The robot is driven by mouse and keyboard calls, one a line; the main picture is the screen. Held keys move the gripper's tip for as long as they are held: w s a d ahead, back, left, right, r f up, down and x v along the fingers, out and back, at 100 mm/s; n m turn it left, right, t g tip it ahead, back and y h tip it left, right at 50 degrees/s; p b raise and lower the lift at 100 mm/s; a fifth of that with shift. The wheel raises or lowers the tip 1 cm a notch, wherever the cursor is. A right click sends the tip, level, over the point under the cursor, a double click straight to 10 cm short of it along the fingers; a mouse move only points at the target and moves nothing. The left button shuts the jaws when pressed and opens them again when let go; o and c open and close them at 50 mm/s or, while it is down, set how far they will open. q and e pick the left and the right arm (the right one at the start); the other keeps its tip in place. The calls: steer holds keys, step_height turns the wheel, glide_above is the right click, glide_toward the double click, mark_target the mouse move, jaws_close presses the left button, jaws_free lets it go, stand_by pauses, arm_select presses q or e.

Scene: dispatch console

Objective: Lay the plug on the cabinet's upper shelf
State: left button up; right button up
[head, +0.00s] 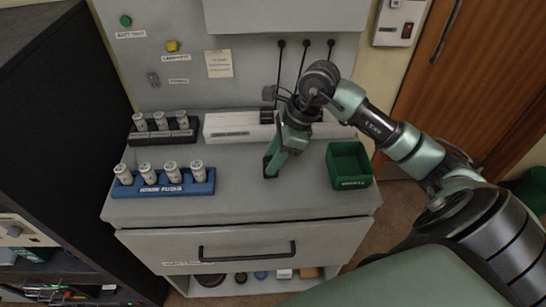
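My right gripper (270,168) reaches down over the grey console top, near its middle, between the blue fuse rack and the green bin. Its fingers point down and their tips are close to the surface; whether they are apart or closed on something small is unclear. I cannot make out a plug for certain. My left gripper is not in view.
A blue rack (163,189) and a black rack (163,138) hold white fuses. A white box (228,126) stands at the back. An empty green bin (349,166) is at the right. The drawer (215,249) below is shut. The console's front middle is clear.

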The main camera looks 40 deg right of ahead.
steer(key=o, duration=0.4)
steer(key=shift+d+r, duration=0.1)
steer(key=shift+r, duration=0.15)
steer(key=b+v, duration=0.1)
steer(key=v, duration=1)
steer(key=shift+s+r, duration=0.1)
steer(key=shift+r, duration=0.2)
